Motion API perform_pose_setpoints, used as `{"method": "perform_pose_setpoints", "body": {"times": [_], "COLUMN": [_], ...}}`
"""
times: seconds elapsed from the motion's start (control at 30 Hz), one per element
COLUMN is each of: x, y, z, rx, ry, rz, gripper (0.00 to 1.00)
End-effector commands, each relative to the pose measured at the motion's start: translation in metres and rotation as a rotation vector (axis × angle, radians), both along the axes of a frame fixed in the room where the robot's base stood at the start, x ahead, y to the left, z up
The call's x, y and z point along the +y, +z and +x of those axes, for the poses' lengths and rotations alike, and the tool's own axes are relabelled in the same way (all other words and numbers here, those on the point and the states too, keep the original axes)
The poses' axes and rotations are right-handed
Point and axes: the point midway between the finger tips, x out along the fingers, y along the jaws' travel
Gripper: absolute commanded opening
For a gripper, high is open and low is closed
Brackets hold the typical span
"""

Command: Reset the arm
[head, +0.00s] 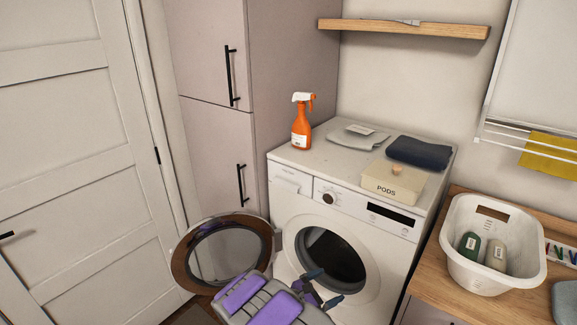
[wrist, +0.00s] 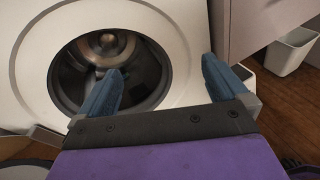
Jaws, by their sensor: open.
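My gripper (head: 326,286) is in front of the washing machine (head: 285,205), near its round drum opening (head: 335,262). In the wrist view my gripper (wrist: 160,88) shows two blue fingers spread apart with nothing between them. The drum opening (wrist: 110,70) lies beyond the fingers and looks dark, with a metal hub inside. My purple and grey arm comes up from the bottom of the head view. The washer door (head: 180,270) is swung open to the left, beside my arm.
On the washer stand an orange spray bottle (head: 301,128), a pods box (head: 393,184), a dark folded cloth (head: 418,152) and a grey cloth (head: 355,138). A white basket (head: 455,265) holding bottles sits on the wooden counter (head: 425,275) at right. A tall cabinet (head: 215,140) stands left.

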Motion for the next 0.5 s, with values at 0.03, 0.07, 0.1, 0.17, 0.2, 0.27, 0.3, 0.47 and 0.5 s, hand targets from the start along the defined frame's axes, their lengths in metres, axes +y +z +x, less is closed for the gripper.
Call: {"method": "perform_pose_setpoints", "body": {"times": [0.03,0.07,0.1,0.17,0.2,0.27,0.3,0.47,0.5], "x": [-0.016,-0.026,-0.040,-0.061,-0.075,-0.094,-0.105,-0.139,-0.143], "y": [0.022,0.032,0.047,0.067,0.080,0.097,0.108,0.145,0.153], "z": [-0.004,-0.008,-0.014,-0.026,-0.034,-0.048,-0.057,-0.101,-0.113], "rx": [-0.034,-0.049,-0.073,-0.104,-0.127,-0.157,-0.179,-0.256,-0.277], "ry": [-0.057,-0.093,-0.142,-0.213,-0.261,-0.332,-0.379,-0.562,-0.606], "rz": [0.016,0.028,0.045,0.068,0.086,0.116,0.138,0.221,0.244], "gripper": [1.00,1.00,1.00,1.00,1.00,1.00,1.00,1.00,1.00]}}
